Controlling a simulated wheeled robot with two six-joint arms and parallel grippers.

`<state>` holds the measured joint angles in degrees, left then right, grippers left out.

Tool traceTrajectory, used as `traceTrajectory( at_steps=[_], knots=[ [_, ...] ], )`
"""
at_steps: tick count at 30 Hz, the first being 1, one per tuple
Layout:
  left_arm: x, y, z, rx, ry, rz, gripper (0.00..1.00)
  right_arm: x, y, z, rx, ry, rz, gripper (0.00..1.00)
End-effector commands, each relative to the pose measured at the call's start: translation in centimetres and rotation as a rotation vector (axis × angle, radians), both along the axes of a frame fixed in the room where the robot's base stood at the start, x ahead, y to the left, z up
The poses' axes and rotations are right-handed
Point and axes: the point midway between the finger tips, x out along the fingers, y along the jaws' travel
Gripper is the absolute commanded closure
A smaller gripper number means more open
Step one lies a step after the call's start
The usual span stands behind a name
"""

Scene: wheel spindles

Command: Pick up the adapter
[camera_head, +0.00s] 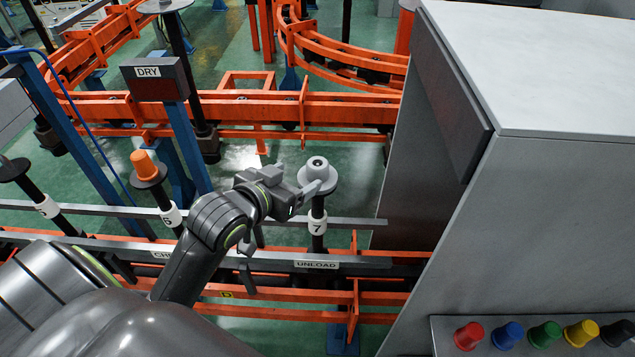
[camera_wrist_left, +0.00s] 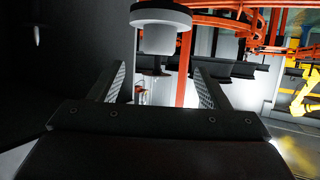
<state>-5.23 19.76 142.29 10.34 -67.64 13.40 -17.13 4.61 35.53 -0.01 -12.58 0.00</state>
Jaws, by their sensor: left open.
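A grey adapter (camera_head: 317,166), a short cylinder with a hole in its top, sits on the round plate of spindle 7 (camera_head: 317,222). My left gripper (camera_head: 307,192) is beside this spindle's top, its fingers reaching toward the adapter and overlapping the plate in the head view. In the left wrist view the adapter (camera_wrist_left: 164,39) hangs upside down from the plate (camera_wrist_left: 160,17), ahead of my open, empty fingers (camera_wrist_left: 158,76). I cannot tell whether a finger touches the plate. An orange adapter (camera_head: 145,162) sits on spindle 6 (camera_head: 168,210). My right gripper is out of view.
A big grey cabinet (camera_head: 530,190) stands close on the right, with several coloured buttons (camera_head: 540,334) at its lower front. The UNLOAD rail (camera_head: 330,264) runs below the spindles. A DRY sign (camera_head: 155,78) and orange rails (camera_head: 300,108) lie behind.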

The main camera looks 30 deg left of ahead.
Motion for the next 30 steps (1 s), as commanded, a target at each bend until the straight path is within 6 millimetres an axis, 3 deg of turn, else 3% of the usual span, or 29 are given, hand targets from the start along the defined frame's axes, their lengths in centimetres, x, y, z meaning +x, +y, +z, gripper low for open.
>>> traceTrajectory(
  at_steps=[9, 19, 30],
  knots=[
    [4.8, -0.3, -1.7, -0.004, 0.004, 0.002, 0.30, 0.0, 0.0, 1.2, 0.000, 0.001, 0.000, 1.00],
    [6.5, -0.4, -2.5, -0.003, 0.004, 0.001, 0.30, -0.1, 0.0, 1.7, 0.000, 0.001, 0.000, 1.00],
    [10.2, -0.7, -4.2, -0.003, 0.005, 0.002, 0.30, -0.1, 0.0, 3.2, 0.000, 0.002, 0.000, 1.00]
  ],
)
